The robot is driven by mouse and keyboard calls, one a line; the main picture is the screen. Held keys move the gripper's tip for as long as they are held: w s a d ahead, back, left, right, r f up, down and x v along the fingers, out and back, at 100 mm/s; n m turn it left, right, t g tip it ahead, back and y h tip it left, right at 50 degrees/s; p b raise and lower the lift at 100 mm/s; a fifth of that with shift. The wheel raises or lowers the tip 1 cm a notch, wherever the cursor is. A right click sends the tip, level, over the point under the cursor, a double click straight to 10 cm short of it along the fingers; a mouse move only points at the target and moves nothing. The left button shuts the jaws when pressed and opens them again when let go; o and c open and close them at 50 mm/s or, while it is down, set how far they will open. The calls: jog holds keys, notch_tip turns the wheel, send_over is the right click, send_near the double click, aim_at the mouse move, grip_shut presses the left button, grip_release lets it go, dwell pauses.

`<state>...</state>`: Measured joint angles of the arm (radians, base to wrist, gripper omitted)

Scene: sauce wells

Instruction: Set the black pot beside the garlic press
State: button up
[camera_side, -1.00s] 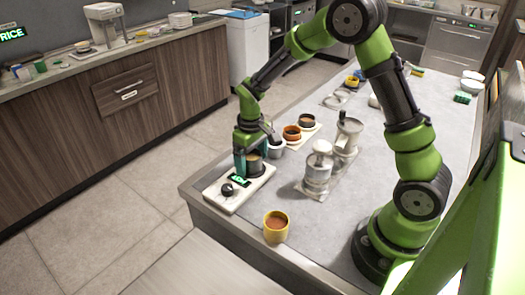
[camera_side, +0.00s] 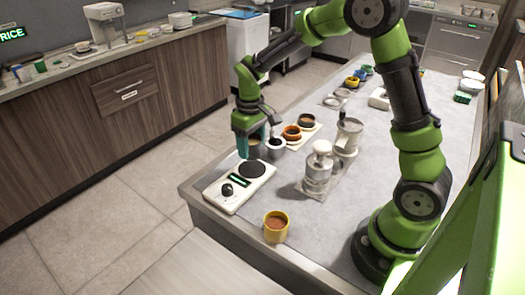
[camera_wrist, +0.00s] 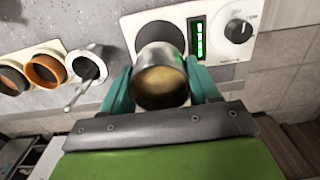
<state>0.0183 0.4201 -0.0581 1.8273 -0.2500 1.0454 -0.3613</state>
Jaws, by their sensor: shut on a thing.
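My gripper (camera_side: 253,141) is shut on a dark, shiny pot (camera_wrist: 160,62) with tan contents, the likely black pot. The teal fingers stand on either side of it in the wrist view. The pot also shows in the side view (camera_side: 254,149), partly hidden by the fingers, held above the far end of the white hot plate (camera_side: 222,193). The black disc (camera_side: 252,169) of the plate is bare. I cannot surely tell the garlic press; a metal device (camera_side: 348,142) stands right of the row of cups.
A silver grinder (camera_side: 318,166) and a yellow cup (camera_side: 276,227) stand nearer. The tabletop between them is clear.

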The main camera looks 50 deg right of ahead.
notch_tip(320, 180, up, 5)
jog(key=shift+f, duration=0.1)
jog(key=s+a+r, duration=0.1)
jog(key=s, duration=0.2)
jog(key=n, duration=0.4)
send_over(296, 210)
notch_tip(296, 210, down, 7)
jog(key=shift+f, duration=2.75)
jog(key=shift+f, duration=0.45)
jog(key=o, duration=1.2)
